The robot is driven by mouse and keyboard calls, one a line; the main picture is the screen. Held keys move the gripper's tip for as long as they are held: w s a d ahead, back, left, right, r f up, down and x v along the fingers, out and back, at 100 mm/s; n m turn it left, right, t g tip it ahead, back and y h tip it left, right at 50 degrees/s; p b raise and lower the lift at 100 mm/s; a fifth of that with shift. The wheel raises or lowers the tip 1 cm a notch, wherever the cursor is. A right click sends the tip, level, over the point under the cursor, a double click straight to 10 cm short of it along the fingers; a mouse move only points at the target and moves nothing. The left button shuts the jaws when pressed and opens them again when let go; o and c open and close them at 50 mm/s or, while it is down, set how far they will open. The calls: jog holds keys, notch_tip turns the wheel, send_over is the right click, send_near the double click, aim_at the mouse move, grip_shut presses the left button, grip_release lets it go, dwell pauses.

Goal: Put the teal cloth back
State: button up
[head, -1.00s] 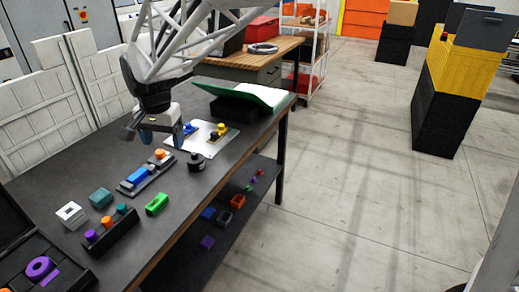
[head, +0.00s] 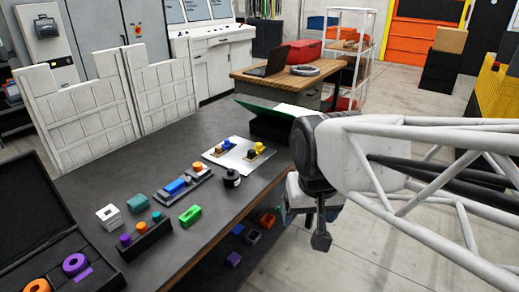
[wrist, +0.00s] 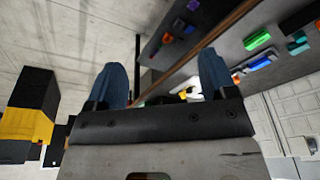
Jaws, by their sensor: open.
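The teal cloth (head: 138,203) seems to be the small teal block-like bundle on the dark table, between a white hollow block and a green block. My gripper (head: 303,222) hangs at the right, past the table's long edge and well away from the teal bundle. In the wrist view my gripper (wrist: 163,75) has its two blue fingers wide apart with nothing between them. A small teal piece shows near the right edge of the wrist view, but I cannot tell if it is the cloth.
The dark table (head: 115,180) bears a white hollow block (head: 109,217), a green block (head: 190,215), a peg rack (head: 145,240), a blue-block fixture (head: 176,187), a black round pot (head: 231,178) and a white sheet (head: 232,157). An open black case (head: 40,215) stands at left. A lower shelf holds several pieces.

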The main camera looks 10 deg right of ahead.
jog(key=shift+n, duration=0.4)
jog(key=s, duration=0.1)
jog(key=s+d+f, duration=0.1)
jog(key=s, duration=0.2)
jog(key=shift+d+f, duration=0.2)
jog(key=shift+d, duration=0.1)
dwell(1.5)
